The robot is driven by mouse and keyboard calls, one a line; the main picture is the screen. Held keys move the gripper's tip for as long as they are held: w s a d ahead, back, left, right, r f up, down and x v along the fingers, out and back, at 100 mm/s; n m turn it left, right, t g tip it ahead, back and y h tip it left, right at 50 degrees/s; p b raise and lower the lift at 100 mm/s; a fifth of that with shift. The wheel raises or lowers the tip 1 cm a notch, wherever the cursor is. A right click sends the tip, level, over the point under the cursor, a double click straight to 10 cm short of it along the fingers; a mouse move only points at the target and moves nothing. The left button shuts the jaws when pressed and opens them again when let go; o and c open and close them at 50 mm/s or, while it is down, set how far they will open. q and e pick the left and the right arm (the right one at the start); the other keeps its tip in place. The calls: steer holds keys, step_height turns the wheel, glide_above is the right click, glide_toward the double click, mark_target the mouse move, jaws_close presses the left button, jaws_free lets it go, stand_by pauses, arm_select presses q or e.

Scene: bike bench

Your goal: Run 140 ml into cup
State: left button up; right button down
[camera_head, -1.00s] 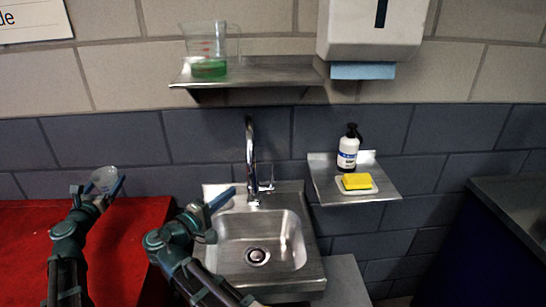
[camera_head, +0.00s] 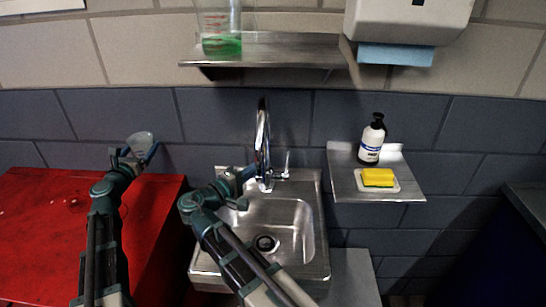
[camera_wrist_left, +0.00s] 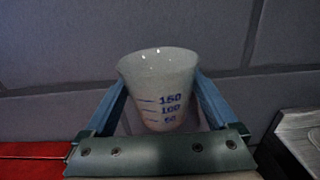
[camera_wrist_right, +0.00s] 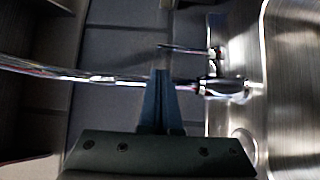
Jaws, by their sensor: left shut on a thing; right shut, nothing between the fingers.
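A translucent cup (camera_wrist_left: 158,75) with blue marks reading 150, 100 and 50 sits upright between the fingers of my left gripper (camera_wrist_left: 160,112). In the head view the cup (camera_head: 141,143) is held above the back of the red bench top, left of the sink. It looks empty, though its inside is not clearly seen. My right gripper (camera_head: 246,178) is shut and empty, just left of the tap (camera_head: 263,145). In the right wrist view its closed fingers (camera_wrist_right: 162,90) are close to the tap's spout and base, with the lever (camera_wrist_right: 185,50) just beyond. I cannot tell whether they touch.
The steel sink (camera_head: 310,225) lies below the tap. A shelf above holds a beaker with green liquid (camera_head: 221,40). A right shelf (camera_head: 345,185) holds a soap bottle (camera_head: 372,140) and yellow sponge (camera_head: 378,177). The red bench top (camera_head: 40,220) is mostly clear.

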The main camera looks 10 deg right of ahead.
steer(key=x, duration=0.9)
steer(key=shift+d, duration=0.15)
arm_select(q)
step_height(320, 180, down, 7)
steer(key=b, duration=0.7)
steer(key=shift+f+b, duration=0.45)
steer(key=shift+f, duration=0.15)
arm_select(e)
steer(key=shift+s+a+f+m+t+h, duration=0.15)
steer(key=shift+s+a+f+m+h, duration=0.1)
steer(key=shift+s+m+h, duration=0.5)
steer(key=shift+s+a+f+m+t+h, duration=0.25)
steer(key=shift+s+m+h, duration=0.25)
steer(key=shift+s, duration=0.4)
steer(key=shift+s+a+f+m+t+h, duration=0.1)
steer(key=shift+s+a+f+m+h, duration=0.15)
steer(key=shift+s+m+h, duration=0.5)
steer(key=shift+s, duration=0.15)
